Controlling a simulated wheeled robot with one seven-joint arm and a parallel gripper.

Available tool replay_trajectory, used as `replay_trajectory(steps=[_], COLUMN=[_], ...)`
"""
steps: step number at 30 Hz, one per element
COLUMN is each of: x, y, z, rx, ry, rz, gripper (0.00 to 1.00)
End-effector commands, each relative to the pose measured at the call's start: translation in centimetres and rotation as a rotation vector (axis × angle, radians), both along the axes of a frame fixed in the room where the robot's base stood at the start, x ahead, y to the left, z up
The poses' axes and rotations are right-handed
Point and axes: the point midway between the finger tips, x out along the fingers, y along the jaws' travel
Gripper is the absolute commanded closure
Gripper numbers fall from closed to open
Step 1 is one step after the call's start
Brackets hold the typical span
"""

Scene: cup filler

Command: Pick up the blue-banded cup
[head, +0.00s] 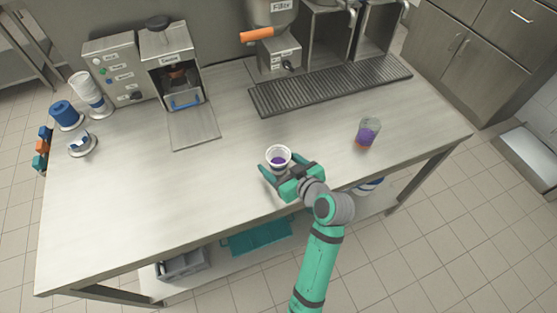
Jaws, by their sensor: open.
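A white-rimmed cup (278,153) with purple contents stands on the steel table near its front edge. Its side is mostly hidden, so I cannot tell the colour of any band on it. My gripper (282,165) is open at this cup, with one finger on its left and one on its right. I cannot tell whether the fingers touch it. A clear cup (368,132) with purple contents and an orange patch low on it stands to the right. A white-and-blue item (369,186) shows partly below the table's front edge.
The steel table (150,215) is clear at front left. A drip grate (330,84) and dispensers line the back. A machine with a blue-handled drawer (184,101) stands at back left. A blue stack (65,113) and white cups (86,90) stand far left. Bins (258,238) sit below.

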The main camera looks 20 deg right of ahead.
Motion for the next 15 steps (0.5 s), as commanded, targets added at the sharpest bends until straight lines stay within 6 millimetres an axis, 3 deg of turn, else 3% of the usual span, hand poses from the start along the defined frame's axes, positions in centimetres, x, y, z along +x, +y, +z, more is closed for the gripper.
replay_trajectory(steps=[9, 15], x=[3.7, 4.6], y=[0.1, 0.3], z=[-1.6, -2.1], rx=[0.001, 0.000], ry=[0.000, 0.000], rz=[0.000, -0.001], gripper=[0.31, 0.31])
